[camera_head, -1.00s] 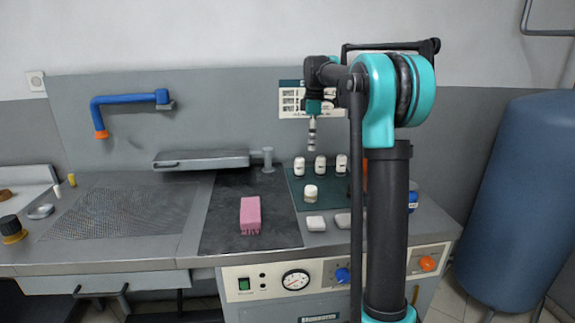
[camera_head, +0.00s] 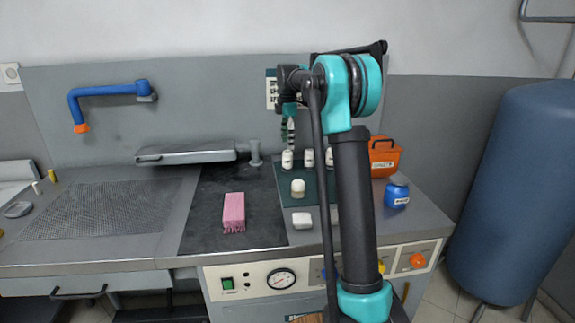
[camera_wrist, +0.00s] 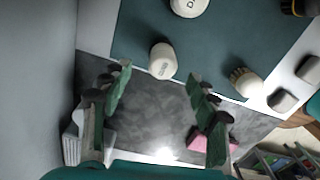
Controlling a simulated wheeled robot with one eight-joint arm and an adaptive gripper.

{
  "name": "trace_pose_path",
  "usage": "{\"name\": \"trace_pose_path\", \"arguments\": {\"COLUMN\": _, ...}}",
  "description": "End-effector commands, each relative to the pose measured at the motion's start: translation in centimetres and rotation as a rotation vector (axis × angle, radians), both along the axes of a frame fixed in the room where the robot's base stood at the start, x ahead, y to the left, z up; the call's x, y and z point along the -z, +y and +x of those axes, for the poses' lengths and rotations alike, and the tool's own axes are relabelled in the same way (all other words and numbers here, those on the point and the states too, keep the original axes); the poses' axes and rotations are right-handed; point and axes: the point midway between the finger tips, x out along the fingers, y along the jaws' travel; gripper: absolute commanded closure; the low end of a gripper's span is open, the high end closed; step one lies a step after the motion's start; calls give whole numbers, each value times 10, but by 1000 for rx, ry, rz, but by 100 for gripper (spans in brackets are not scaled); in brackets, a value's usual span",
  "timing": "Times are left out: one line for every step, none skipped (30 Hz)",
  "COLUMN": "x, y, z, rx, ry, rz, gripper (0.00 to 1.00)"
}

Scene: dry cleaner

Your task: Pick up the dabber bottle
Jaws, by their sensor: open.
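Several white bottles stand in a row at the back of the dark green mat (camera_head: 279,184); I cannot tell for sure which is the dabber bottle. The leftmost white bottle (camera_head: 287,163) has dark print on it. In the wrist view this printed bottle (camera_wrist: 162,60) lies just beyond and between my fingertips, apart from both. A second lettered bottle (camera_wrist: 188,5) is cut off at the top edge. My gripper (camera_wrist: 160,76) is open and empty. In the head view my gripper (camera_head: 288,133) points down, just above the leftmost bottle.
A short white brush (camera_head: 298,188) and a white block (camera_head: 302,220) are in front of the bottles. A pink brush (camera_head: 234,212) lies left. The wall is close behind.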

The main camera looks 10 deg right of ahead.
Motion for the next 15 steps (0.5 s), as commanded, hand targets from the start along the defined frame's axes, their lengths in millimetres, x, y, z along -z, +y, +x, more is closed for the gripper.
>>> {"name": "trace_pose_path", "arguments": {"x": 6, "y": 0, "z": 0, "rx": 0, "ry": 0, "rz": 0, "gripper": 40}}
{"name": "trace_pose_path", "arguments": {"x": 8, "y": 0, "z": 0, "rx": 0, "ry": 0, "rz": 0, "gripper": 40}}
{"name": "trace_pose_path", "arguments": {"x": 11, "y": 0, "z": 0, "rx": 0, "ry": 0, "rz": 0, "gripper": 40}}
{"name": "trace_pose_path", "arguments": {"x": 12, "y": 0, "z": 0, "rx": 0, "ry": 0, "rz": 0, "gripper": 40}}
{"name": "trace_pose_path", "arguments": {"x": 14, "y": 0, "z": 0, "rx": 0, "ry": 0, "rz": 0, "gripper": 40}}
{"name": "trace_pose_path", "arguments": {"x": 15, "y": 0, "z": 0, "rx": 0, "ry": 0, "rz": 0, "gripper": 40}}
{"name": "trace_pose_path", "arguments": {"x": 17, "y": 0, "z": 0, "rx": 0, "ry": 0, "rz": 0, "gripper": 40}}
{"name": "trace_pose_path", "arguments": {"x": 20, "y": 1, "z": -1, "rx": 0, "ry": 0, "rz": 0, "gripper": 40}}
{"name": "trace_pose_path", "arguments": {"x": 24, "y": 1, "z": -1, "rx": 0, "ry": 0, "rz": 0, "gripper": 40}}
{"name": "trace_pose_path", "arguments": {"x": 28, "y": 1, "z": -2, "rx": 0, "ry": 0, "rz": 0, "gripper": 40}}
{"name": "trace_pose_path", "arguments": {"x": 33, "y": 1, "z": -3, "rx": 0, "ry": 0, "rz": 0, "gripper": 40}}
{"name": "trace_pose_path", "arguments": {"x": 39, "y": 2, "z": -4, "rx": 0, "ry": 0, "rz": 0, "gripper": 40}}
{"name": "trace_pose_path", "arguments": {"x": 44, "y": 2, "z": -4, "rx": 0, "ry": 0, "rz": 0, "gripper": 40}}
{"name": "trace_pose_path", "arguments": {"x": 48, "y": 2, "z": -5, "rx": 0, "ry": 0, "rz": 0, "gripper": 40}}
{"name": "trace_pose_path", "arguments": {"x": 53, "y": 2, "z": -4, "rx": 0, "ry": 0, "rz": 0, "gripper": 40}}
